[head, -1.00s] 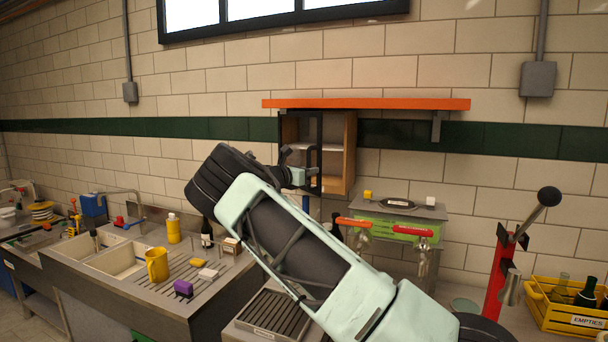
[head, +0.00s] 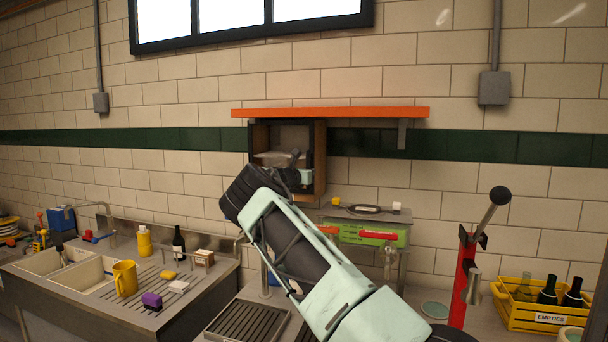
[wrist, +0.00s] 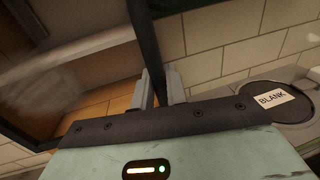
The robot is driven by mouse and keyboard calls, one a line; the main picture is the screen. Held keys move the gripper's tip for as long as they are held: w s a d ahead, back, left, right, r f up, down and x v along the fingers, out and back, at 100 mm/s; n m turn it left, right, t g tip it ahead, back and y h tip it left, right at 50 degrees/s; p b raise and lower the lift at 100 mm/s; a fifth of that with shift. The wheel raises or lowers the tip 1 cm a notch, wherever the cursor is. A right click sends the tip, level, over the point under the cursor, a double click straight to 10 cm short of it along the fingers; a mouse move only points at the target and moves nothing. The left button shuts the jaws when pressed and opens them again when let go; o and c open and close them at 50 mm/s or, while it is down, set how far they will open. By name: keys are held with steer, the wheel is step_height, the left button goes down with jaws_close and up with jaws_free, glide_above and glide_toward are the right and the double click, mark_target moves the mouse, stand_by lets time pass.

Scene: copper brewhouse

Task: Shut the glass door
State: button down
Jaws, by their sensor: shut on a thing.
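The glass door (head: 311,143) has a black frame and hangs on the front of a small wooden wall cabinet (head: 320,160) under an orange shelf. It covers most of the cabinet front, with a strip of wood showing at its right; I cannot tell whether a gap is left. My gripper (head: 304,174) is at the door's right side, shut on an upright black bar of the door. In the wrist view the bar (wrist: 145,35) stands between the fingers of my gripper (wrist: 159,88), with the glass to its left. My arm hides part of the cabinet's lower edge.
The orange shelf (head: 340,113) sits right above the cabinet. A sink counter (head: 120,307) with a yellow jug (head: 124,279) is at left. A yellow crate (head: 535,315) with bottles stands at right.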

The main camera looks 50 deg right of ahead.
steer(key=c, duration=1.5)
jaws_free()
steer(key=shift+a, duration=0.15)
steer(key=s+a+b, duration=0.2)
steer(key=a+b, duration=0.6)
steer(key=a, duration=0.9)
steer(key=shift+s, duration=0.15)
